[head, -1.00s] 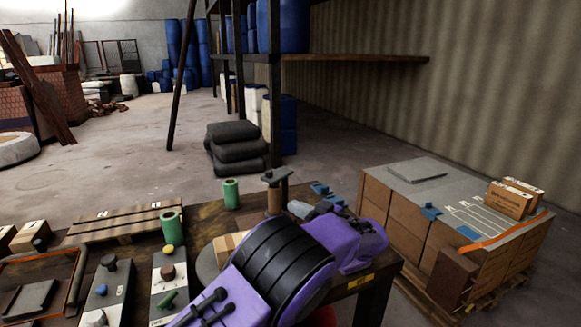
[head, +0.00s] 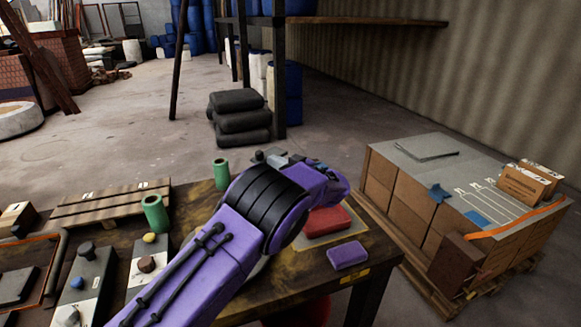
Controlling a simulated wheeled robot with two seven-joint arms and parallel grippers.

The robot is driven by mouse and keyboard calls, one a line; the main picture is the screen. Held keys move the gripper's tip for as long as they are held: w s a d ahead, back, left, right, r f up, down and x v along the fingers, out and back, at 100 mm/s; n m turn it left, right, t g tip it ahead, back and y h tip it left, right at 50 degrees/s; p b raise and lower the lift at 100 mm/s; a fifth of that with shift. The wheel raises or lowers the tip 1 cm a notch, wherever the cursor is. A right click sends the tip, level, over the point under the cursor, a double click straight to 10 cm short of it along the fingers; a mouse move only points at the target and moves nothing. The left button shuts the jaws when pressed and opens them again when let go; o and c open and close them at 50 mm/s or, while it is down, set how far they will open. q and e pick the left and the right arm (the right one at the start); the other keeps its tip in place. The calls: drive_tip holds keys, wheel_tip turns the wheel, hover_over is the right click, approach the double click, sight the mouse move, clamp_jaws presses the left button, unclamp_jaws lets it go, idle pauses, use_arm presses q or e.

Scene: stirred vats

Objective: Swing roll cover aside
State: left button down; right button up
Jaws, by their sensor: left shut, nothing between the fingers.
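My left arm, purple with black bands, reaches over the dark worktable (head: 290,285) from the lower left. Its far end bends away behind the banded joint. My left gripper (head: 282,159) shows only in small part there, shut and empty; its fingertips are hard to make out. A grey flat-topped piece (head: 262,156) shows just past the arm, and my arm hides what is below it. I cannot tell for sure which thing is the roll cover. My right gripper is not in view.
A red block (head: 327,221) and a purple block (head: 348,255) lie right of the arm. Green rolls (head: 155,213) and knobbed control boxes (head: 85,285) stand left. A wooden pallet (head: 110,203) lies behind them. A carton stack (head: 400,200) stands right, beyond a floor gap.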

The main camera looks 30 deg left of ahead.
use_arm(q)
drive_tip(key=shift+a+r, duration=0.2)
drive_tip(key=shift+a, duration=0.9)
drive_tip(key=shift+w+a+f, duration=0.1)
drive_tip(key=shift+w+a, duration=0.1)
drive_tip(key=shift+w, duration=0.05)
drive_tip(key=shift+s+a+t+p, duration=0.1)
drive_tip(key=shift+t+p, duration=0.2)
